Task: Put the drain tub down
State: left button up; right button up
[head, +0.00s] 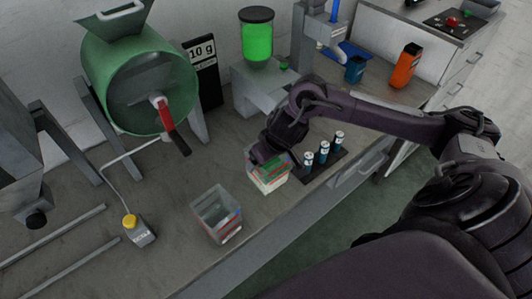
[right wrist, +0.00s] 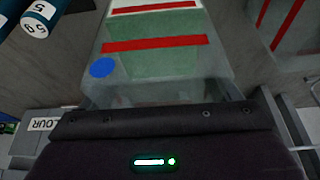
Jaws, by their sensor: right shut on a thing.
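The drain tub (head: 270,180) is a clear tub with green contents and red and white bands, near the middle of the bench in the head view. My right gripper (head: 265,156) is shut on it from the far side and hides part of its rim. The tub also fills the upper middle of the right wrist view (right wrist: 155,60), with red stripes and a blue dot. I cannot tell whether its base touches the bench. My left gripper is not in view.
A second clear tub (head: 218,216), seemingly empty, stands to the front left. Several blue-and-white vials (head: 324,150) stand in a dark rack close on the right. A green drum mixer (head: 125,80) with a red handle stands behind left. A yellow-buttoned box (head: 137,230) lies left.

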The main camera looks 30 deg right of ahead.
aim_at(266, 166)
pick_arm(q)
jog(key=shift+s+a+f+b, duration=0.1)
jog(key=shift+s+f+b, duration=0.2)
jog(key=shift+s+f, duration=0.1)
pick_arm(e)
jog(key=shift+w+f, duration=0.1)
jog(key=shift+f, duration=2.25)
jog(key=shift+a+f, duration=0.1)
jog(key=o, duration=1.1)
jog(key=shift+r, duration=0.3)
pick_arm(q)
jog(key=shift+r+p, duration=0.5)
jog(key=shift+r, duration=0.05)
pick_arm(e)
jog(key=v, duration=1.1)
jog(key=shift+s+r, duration=0.25)
jog(key=shift+r, duration=0.05)
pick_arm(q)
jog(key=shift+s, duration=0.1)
pick_arm(e)
jog(key=shift+f, duration=0.1)
